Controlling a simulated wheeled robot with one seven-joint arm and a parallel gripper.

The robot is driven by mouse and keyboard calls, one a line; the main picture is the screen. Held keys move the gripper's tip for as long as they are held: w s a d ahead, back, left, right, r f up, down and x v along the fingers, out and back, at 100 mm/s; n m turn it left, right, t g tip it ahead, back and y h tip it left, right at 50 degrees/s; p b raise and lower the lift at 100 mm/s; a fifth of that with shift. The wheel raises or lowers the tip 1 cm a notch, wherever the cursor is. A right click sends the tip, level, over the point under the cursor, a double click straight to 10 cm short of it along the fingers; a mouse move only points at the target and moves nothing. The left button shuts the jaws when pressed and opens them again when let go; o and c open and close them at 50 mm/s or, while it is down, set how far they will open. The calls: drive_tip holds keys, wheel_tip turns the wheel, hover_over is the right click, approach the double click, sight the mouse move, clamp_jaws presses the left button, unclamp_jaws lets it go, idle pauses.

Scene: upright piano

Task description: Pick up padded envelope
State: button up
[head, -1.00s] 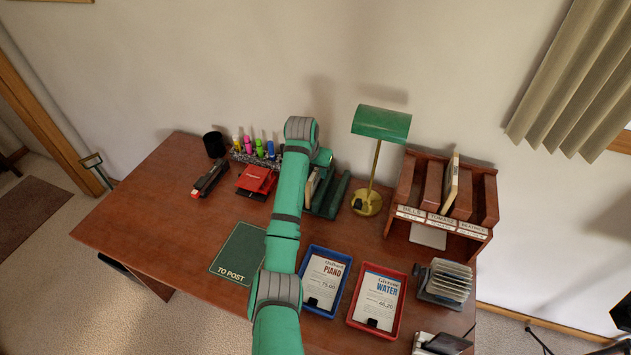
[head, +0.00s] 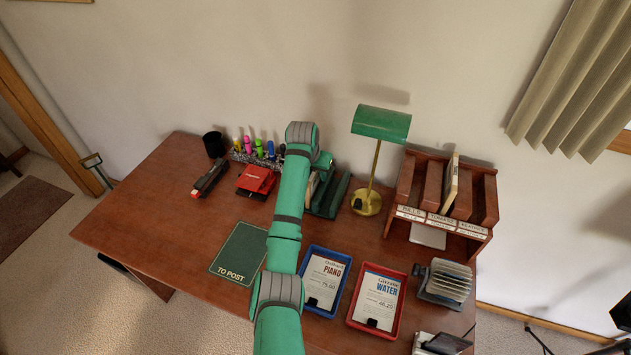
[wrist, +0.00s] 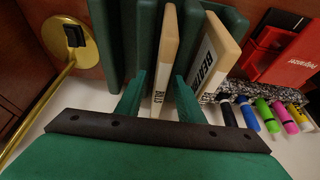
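No item is clearly marked as the padded envelope. A thin tan slab (head: 451,183) stands upright in the brown sorter in the head view and may be it. In the head view my arm hides the gripper and part of the rack.
A brass lamp (head: 367,201) stands right of the rack. Highlighters (head: 257,147) and a red hole punch (head: 256,181) are at left. A blue tray (head: 339,286), a red tray (head: 399,309) and a green "TO POST" mat (head: 240,250) lie in front.

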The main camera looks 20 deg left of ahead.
drive_tip(key=shift+c, duration=0.3)
clamp_jaws()
